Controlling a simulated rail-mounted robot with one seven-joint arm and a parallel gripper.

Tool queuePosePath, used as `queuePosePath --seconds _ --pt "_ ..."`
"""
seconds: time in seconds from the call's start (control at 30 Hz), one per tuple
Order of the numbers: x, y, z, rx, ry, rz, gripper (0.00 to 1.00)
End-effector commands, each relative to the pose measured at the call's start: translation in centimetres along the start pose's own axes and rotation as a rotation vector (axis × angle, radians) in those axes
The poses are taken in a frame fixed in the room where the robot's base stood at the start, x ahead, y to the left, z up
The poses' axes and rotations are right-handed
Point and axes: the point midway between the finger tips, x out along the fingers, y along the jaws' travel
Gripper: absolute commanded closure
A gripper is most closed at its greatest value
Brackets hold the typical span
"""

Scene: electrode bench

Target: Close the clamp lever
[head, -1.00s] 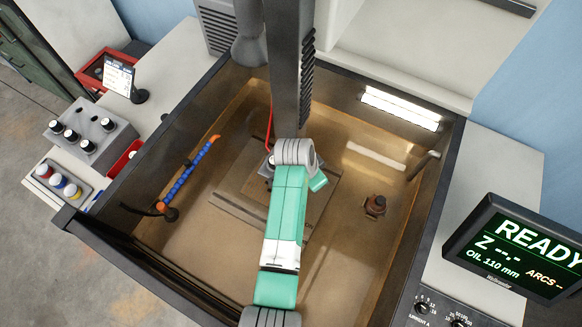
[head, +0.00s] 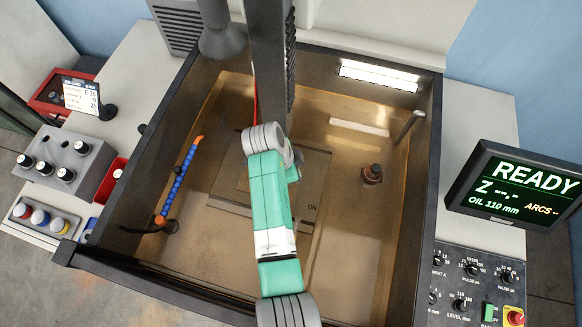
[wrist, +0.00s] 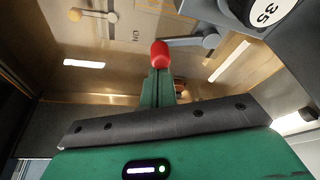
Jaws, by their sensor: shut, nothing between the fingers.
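The clamp lever shows in the wrist view as a grey arm (wrist: 190,42) with a red knob (wrist: 160,54) at its left end and a grey pivot at its right end. My gripper (wrist: 157,76) is shut with nothing between its green fingers. Its fingertips lie right at the red knob in the picture; I cannot tell whether they touch it. In the head view my arm and the column hide the lever and the gripper.
The tank's dark rim (head: 428,200) surrounds the work area. A dark head with a white "35" disc (wrist: 268,12) hangs close at the upper right in the wrist view. A blue segmented hose (head: 180,180) stands left in the tank, a brown fitting (head: 372,174) right.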

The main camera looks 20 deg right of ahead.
Motion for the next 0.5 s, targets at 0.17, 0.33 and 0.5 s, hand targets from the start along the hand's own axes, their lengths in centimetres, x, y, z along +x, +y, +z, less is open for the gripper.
queuePosePath --seconds 0.17,0.33,0.5 --pt "-0.3 0.0 0.9 -0.001 0.000 -0.001 1.00" --pt "-0.5 0.0 1.5 -0.002 0.000 0.000 1.00" --pt "-0.7 -0.1 1.9 -0.002 0.000 0.000 1.00"
